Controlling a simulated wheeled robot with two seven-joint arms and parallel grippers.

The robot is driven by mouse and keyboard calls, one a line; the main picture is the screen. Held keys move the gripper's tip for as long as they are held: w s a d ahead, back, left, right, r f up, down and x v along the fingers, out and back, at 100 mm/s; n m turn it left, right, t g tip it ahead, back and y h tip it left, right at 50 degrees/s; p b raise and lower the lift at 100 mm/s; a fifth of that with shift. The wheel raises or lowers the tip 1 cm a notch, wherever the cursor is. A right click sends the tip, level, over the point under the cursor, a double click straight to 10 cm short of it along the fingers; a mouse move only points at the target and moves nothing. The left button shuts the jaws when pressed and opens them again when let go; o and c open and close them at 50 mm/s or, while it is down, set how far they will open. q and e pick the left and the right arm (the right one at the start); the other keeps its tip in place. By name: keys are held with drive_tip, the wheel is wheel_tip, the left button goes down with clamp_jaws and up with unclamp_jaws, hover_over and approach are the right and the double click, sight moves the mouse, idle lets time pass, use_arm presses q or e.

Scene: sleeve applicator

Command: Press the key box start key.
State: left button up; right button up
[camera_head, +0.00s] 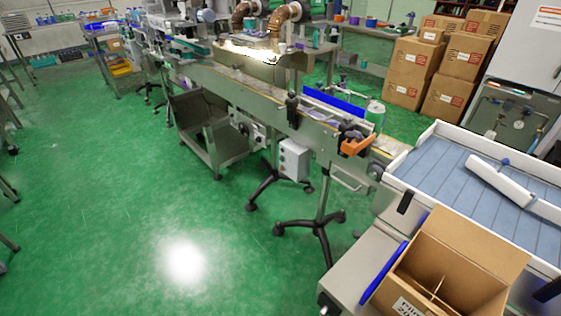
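A small light grey box (293,160) with a few small round keys on its faces hangs below the side rail of the conveyor, near the middle of the view. It looks like the key box. The keys are too small to tell which one is the start key. Neither of my grippers is in view, so nothing of mine is seen near the box.
The long conveyor (240,91) runs from back left to front right, on wheeled black stands (320,222). A grey cart (215,150) stands left of the box. An open carton (450,265) stands at front right. Green floor (120,190) at left is clear.

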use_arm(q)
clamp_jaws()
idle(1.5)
